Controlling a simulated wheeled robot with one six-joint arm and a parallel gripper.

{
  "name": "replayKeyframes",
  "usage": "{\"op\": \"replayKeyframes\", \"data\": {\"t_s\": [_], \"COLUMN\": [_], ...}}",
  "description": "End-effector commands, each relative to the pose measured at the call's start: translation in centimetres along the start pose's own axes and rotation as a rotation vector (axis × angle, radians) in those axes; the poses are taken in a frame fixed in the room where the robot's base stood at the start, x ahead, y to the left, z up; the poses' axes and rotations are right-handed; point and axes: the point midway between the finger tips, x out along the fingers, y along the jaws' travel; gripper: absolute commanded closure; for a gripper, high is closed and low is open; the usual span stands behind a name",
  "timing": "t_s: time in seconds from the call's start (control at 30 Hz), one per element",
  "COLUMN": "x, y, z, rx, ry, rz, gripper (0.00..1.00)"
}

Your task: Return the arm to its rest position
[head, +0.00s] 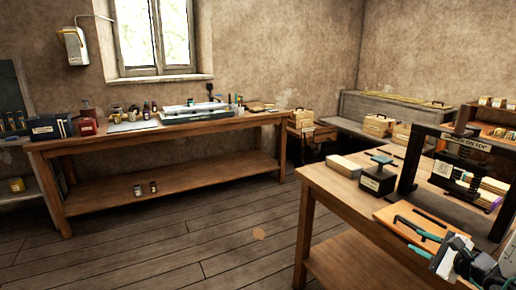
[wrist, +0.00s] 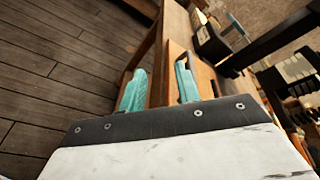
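My gripper (head: 415,238) is at the lower right of the head view, by the near edge of the right-hand workbench. Its two teal fingers also show in the wrist view (wrist: 160,78), spread apart with bare wood and floor behind the gap. It is open and holds nothing. A black press frame (head: 408,172) with a sign on its crossbar stands on the bench beyond my gripper. Its dark bar also crosses the wrist view (wrist: 262,52). A dark block with a teal handle (head: 378,181) stands left of the frame, apart from my gripper.
The right workbench (head: 335,190) carries a pale block (head: 344,166) at its far left corner. A long bench (head: 90,152) with jars and trays stands under the window. The plank floor (head: 215,235) between the benches is clear. Wooden boxes (head: 378,125) sit at the back.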

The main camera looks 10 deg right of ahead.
Motion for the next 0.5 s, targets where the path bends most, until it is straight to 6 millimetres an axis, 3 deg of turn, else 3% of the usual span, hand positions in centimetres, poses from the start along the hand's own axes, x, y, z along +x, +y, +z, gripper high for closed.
{"op": "replayKeyframes", "data": {"t_s": [0.17,0.3,0.4,0.5], "x": [-0.4,-2.6,-5.1,-7.9], "y": [3.5,7.2,9.5,11.1], "z": [8.6,15.8,19.6,22.0], "rx": [-0.091,-0.261,-0.421,-0.603], "ry": [-0.227,-0.384,-0.452,-0.484], "rz": [0.311,0.635,0.860,1.061], "gripper": [0.67,0.67,0.67,0.67]}}
